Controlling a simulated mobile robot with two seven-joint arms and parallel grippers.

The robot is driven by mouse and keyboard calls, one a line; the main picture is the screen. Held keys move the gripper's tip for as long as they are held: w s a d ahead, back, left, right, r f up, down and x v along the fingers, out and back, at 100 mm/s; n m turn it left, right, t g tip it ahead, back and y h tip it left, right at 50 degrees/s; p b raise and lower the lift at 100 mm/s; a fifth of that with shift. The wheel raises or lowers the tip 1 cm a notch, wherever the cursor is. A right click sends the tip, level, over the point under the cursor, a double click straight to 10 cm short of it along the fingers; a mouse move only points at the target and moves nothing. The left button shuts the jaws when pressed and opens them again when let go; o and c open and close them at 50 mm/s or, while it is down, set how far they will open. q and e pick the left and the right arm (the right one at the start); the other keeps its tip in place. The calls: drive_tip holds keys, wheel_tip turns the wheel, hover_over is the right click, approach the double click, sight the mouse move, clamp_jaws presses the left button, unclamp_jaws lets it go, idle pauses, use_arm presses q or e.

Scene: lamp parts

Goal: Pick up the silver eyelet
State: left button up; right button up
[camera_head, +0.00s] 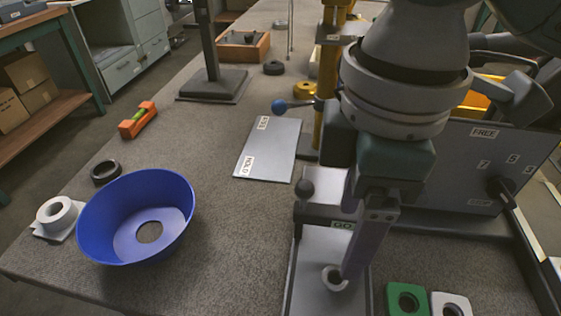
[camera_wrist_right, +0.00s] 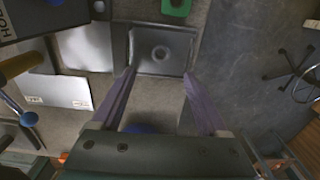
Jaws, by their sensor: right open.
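The silver eyelet (camera_head: 335,278) is a small light ring lying on a grey metal tray (camera_head: 305,262) near the front of the bench. It also shows in the right wrist view (camera_wrist_right: 160,53), lying on the tray between and just beyond my fingertips. My right gripper (camera_head: 352,272) points down over the tray, with its purple fingers spread and nothing between them. In the head view one finger comes down right beside the eyelet; I cannot tell whether it touches. The fingers also show apart in the right wrist view (camera_wrist_right: 159,73). My left gripper is not in view.
A blue bowl-shaped shade (camera_head: 137,215) is at left, with open bench between.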

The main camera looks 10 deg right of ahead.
hover_over(336, 277)
drive_tip(key=f, duration=0.4)
drive_tip(key=shift+w+d+f+b, duration=0.1)
drive_tip(key=shift+d+f+b, duration=0.15)
drive_tip(key=shift+f+b, duration=0.1)
drive_tip(key=f, duration=0.3)
drive_tip(key=f+b, duration=0.1)
drive_tip(key=f, duration=0.1)
drive_tip(key=shift+a+f, duration=0.2)
drive_tip(key=shift+a, duration=0.05)
clamp_jaws()
